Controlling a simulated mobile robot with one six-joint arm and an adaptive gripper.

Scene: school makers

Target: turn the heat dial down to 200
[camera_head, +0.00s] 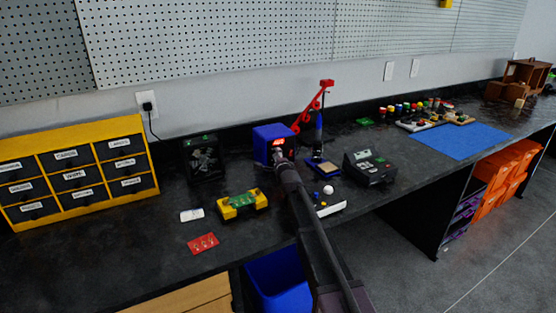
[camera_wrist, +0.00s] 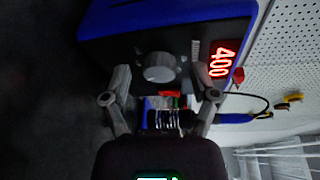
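The blue soldering station (camera_head: 265,135) stands on the dark bench near the wall. In the wrist view its blue case (camera_wrist: 160,17) is at the top, and its red display (camera_wrist: 221,62) reads 400, turned sideways. The round grey heat dial (camera_wrist: 158,67) is on the dark front panel, left of the display. My gripper (camera_wrist: 161,74) is open, with one finger on each side of the dial. Gaps show between the fingers and the dial. In the head view my gripper (camera_head: 281,158) is in front of the station and hides the dial.
A red stand arm (camera_head: 312,103) rises right of the station. A yellow board holder (camera_head: 242,204) lies in front, and a dark control box (camera_head: 370,168) sits to the right. A black framed device (camera_head: 203,158) stands to the left. A yellow drawer cabinet (camera_head: 75,138) fills the far left.

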